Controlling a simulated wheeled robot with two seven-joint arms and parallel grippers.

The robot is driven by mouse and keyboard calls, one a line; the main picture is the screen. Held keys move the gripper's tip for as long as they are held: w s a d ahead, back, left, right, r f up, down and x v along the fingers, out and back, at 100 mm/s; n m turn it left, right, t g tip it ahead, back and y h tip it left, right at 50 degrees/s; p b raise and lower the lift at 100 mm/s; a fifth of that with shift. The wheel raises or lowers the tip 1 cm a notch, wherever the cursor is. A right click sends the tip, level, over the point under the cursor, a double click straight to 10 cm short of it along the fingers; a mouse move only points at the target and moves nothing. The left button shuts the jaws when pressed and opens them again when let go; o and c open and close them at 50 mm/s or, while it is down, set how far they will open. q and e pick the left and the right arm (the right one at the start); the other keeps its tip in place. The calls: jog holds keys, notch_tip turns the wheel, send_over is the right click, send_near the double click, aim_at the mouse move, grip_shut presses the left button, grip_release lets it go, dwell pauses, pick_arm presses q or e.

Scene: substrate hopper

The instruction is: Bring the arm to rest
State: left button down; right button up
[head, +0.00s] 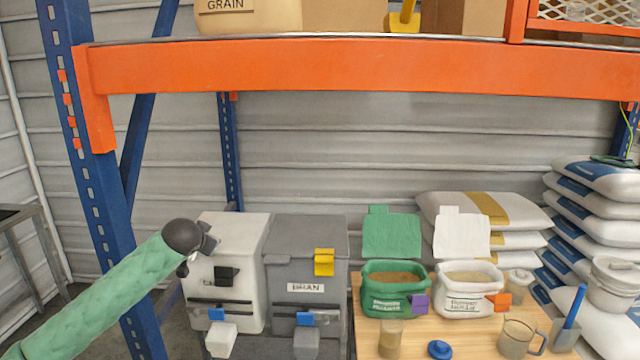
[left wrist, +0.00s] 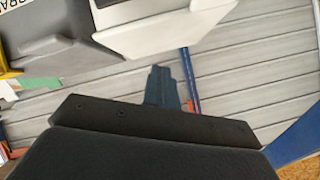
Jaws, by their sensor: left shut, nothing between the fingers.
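My left arm, in a green sleeve, comes in from the lower left of the head view. Its left gripper (head: 211,240) is in front of the upper left part of the white hopper (head: 235,245). It is shut with nothing in it. In the left wrist view the dark gripper body (left wrist: 155,130) fills the lower middle, with a pale hopper part (left wrist: 165,30) above it. I cannot tell whether the gripper touches the white hopper. My right gripper is not in view.
A grey hopper (head: 305,255) stands beside the white one. A wooden table (head: 420,345) at right holds a green bag (head: 393,305), a white bag (head: 455,303), a measuring jug (head: 517,338) and a blue lid (head: 439,349). A blue post (head: 100,200) and orange beam (head: 350,68) frame the space.

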pick_arm(q)
jog(key=s+d+f+g, duration=0.1)
jog(key=s+d+f, duration=0.2)
jog(key=s+f, duration=0.7)
jog(key=s+d+f+g, duration=0.2)
jog(key=s+d+f, duration=0.15)
jog(key=f, duration=1.15)
jog(key=s+d+f+g, duration=0.1)
jog(key=s+d+f, duration=0.2)
jog(key=s+f, duration=0.7)
jog(key=s+d+f+n+g, duration=0.1)
jog(key=s+d+f+g, duration=0.1)
jog(key=s+f, duration=0.6)
jog(key=s+d+f+n+g+h, duration=0.1)
jog(key=s+d+f+g, duration=0.1)
jog(key=s+f, duration=0.6)
jog(key=s+d+f+g, duration=0.2)
jog(key=s+f, duration=0.7)
jog(key=s, duration=0.9)
jog(key=shift+d+n+h, duration=0.3)
jog(key=shift+n+h, duration=0.1)
jog(key=shift+f, duration=0.1)
